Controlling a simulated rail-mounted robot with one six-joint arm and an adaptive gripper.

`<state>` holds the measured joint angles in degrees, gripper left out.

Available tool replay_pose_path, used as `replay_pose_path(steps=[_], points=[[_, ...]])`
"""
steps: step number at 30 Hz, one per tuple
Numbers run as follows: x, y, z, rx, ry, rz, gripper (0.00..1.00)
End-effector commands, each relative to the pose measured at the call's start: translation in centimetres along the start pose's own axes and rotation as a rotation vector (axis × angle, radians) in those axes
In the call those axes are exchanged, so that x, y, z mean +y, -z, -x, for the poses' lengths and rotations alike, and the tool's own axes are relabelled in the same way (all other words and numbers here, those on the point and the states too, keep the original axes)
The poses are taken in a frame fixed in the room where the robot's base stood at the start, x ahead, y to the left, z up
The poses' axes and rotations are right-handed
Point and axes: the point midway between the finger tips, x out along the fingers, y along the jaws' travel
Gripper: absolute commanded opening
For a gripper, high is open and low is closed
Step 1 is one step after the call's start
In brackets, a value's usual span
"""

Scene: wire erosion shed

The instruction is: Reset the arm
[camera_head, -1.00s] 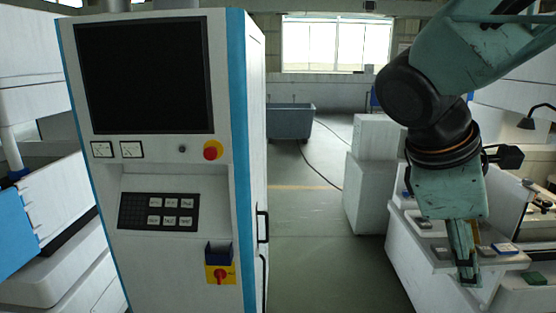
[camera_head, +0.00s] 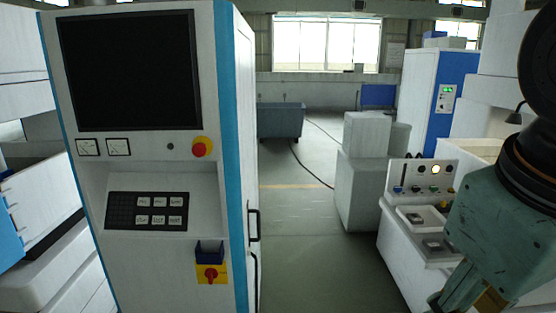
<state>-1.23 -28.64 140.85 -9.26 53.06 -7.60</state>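My teal arm with its dark wrist joint fills the right edge of the head view. My gripper (camera_head: 462,298) hangs from it at the bottom right, pointing down and to the left. The bottom edge of the picture cuts off the fingertips, so I cannot tell whether the gripper is open or shut, or whether anything is in it. It appears in front of the right side of a white workbench (camera_head: 398,268) and hides part of it.
A white control cabinet (camera_head: 178,160) with a dark screen and buttons stands at left. White blocks (camera_head: 362,180), a grey bin (camera_head: 280,122) and a blue-and-white cabinet (camera_head: 428,95) stand further back. The middle floor (camera_head: 300,235) is clear except for a cable.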

Motion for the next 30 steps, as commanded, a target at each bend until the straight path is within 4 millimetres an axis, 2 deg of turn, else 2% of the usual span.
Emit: replay_pose_path(steps=[6, 12, 30], points=[[-2.6, -1.1, 0.4, 0.061, 0.068, -0.16, 0.43], [-3.9, -1.5, 0.7, 0.087, 0.105, -0.24, 0.43], [-4.2, -1.6, 0.8, 0.092, 0.112, -0.255, 0.43]])
